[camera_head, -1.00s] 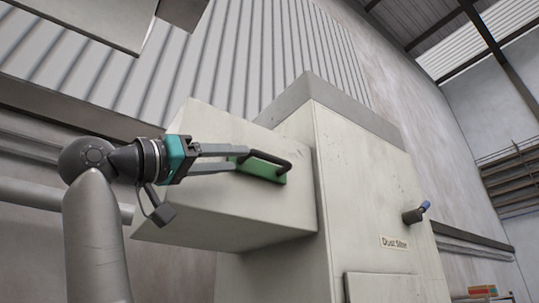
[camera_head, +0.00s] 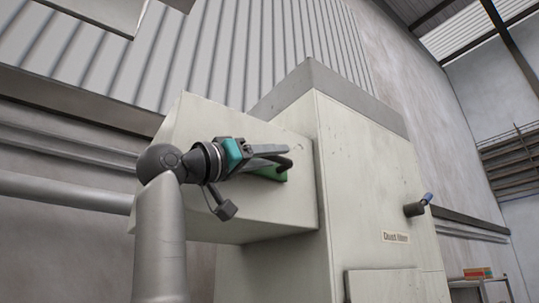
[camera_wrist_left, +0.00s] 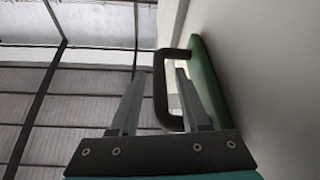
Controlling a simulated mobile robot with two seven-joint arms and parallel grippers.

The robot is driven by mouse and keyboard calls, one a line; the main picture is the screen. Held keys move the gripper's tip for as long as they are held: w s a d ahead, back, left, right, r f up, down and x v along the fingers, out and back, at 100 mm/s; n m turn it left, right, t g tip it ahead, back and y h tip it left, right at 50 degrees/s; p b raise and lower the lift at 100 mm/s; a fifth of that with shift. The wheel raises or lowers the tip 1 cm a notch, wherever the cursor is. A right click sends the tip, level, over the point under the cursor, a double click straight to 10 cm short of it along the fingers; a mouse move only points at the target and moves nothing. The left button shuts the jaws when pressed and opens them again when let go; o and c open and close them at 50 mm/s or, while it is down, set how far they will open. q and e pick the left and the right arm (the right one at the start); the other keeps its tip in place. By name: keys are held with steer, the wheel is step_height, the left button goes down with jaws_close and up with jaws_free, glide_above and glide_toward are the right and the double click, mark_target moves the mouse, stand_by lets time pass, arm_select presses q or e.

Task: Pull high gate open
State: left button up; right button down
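The high gate shows as a green plate (camera_head: 268,174) with a dark bar handle (camera_head: 287,164), on the side of a pale box high up. In the left wrist view the green plate (camera_wrist_left: 207,80) lies against the pale surface and the black handle (camera_wrist_left: 160,92) stands out from it. My left gripper (camera_head: 280,157) is at the handle and partly hides it. In the left wrist view its two fingers (camera_wrist_left: 160,76) are apart, one on each side of the handle's bar, with gaps visible. My right gripper is in neither view.
The pale box joins a tall cabinet (camera_head: 365,180) labelled like "Dust filter". A dark knob with a blue end (camera_head: 416,208) sticks out of the cabinet. Pipes (camera_head: 70,192) run along the wall at left. A grey panel (camera_head: 105,12) hangs at upper left.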

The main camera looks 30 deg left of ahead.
arm_select(q)
jaws_close()
stand_by(1.2)
